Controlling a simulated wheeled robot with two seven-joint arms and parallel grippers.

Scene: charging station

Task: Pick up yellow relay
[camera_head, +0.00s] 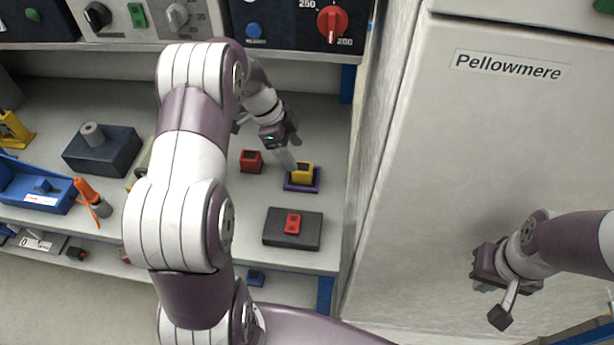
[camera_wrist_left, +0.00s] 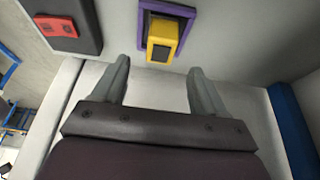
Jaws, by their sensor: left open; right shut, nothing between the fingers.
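The yellow relay (camera_head: 302,173) is a small yellow block with a dark top. It sits on a purple base (camera_head: 290,187) on the shelf, near the right end. My left gripper (camera_head: 284,158) is above the shelf beside the relay, open and empty. In the left wrist view the relay (camera_wrist_left: 162,40) stands beyond and between the two fingertips of my left gripper (camera_wrist_left: 156,75), apart from them, with the purple frame (camera_wrist_left: 193,12) around it. My right gripper (camera_head: 490,285) is shut and empty in front of the white cabinet, far from the relay.
A red block (camera_head: 251,161) stands left of the relay. A dark pad (camera_head: 272,237) with a red part (camera_head: 293,223) lies in front. A dark box (camera_head: 105,155), a blue bin (camera_head: 35,195) and orange-handled tool (camera_head: 88,194) are further left. The labelled white cabinet (camera_head: 480,120) bounds the right side.

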